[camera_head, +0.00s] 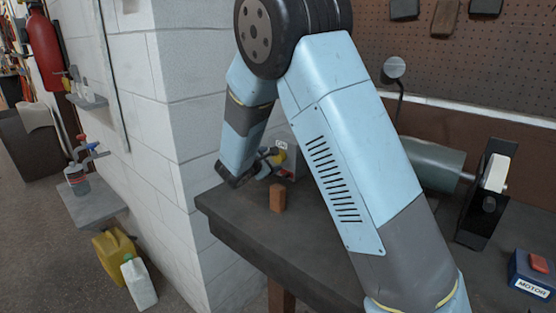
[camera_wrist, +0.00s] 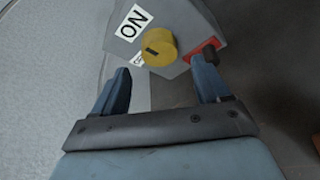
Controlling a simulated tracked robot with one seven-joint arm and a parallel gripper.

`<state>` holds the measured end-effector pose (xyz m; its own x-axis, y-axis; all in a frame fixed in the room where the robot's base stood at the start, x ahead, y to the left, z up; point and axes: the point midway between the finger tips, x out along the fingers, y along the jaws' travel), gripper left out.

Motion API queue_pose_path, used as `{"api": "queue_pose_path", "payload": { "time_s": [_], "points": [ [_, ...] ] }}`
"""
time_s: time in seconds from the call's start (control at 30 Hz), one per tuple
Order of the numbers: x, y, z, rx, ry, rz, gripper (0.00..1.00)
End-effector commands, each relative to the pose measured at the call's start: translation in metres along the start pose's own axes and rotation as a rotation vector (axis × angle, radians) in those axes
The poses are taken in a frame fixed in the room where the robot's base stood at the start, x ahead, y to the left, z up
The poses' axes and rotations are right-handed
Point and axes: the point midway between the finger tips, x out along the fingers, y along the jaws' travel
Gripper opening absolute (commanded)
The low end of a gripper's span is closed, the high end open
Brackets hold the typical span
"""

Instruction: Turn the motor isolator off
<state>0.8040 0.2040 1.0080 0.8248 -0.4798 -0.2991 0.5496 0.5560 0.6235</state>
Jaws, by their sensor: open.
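A grey isolator box (camera_wrist: 190,22) with a yellow round knob (camera_wrist: 160,48) fills the top of the wrist view. A white ON label (camera_wrist: 134,22) is left of the knob, and a second small label (camera_wrist: 138,60) is partly hidden beside it. A short black mark shows on the knob; which label it points to is hard to tell. In the head view the box (camera_head: 284,158) stands small at the bench's back left, partly behind my arm. My gripper (camera_wrist: 160,72) is open and empty, its fingers either side of the knob's line and apart from it.
A red and black part (camera_wrist: 208,49) sits on the box near the right finger. A brown block (camera_head: 277,197) stands on the dark bench (camera_head: 255,230). A blue box marked MOTOR with a red switch (camera_head: 538,263) is at right. A white block wall (camera_head: 160,110) is left.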

Motion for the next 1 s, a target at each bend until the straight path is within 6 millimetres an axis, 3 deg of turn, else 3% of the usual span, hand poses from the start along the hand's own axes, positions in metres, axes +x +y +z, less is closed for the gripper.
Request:
{"api": "queue_pose_path", "payload": {
  "time_s": [0.1,0.3,0.73,1.0],
  "points": [
    [0.020,-0.001,0.000,-0.001,-0.002,-0.003,0.75],
    [0.041,-0.001,0.000,0.000,-0.001,-0.003,0.75],
    [0.049,-0.001,0.001,0.001,-0.001,-0.002,0.75],
    [0.049,-0.001,0.001,0.000,-0.001,-0.002,0.49]
  ]
}}
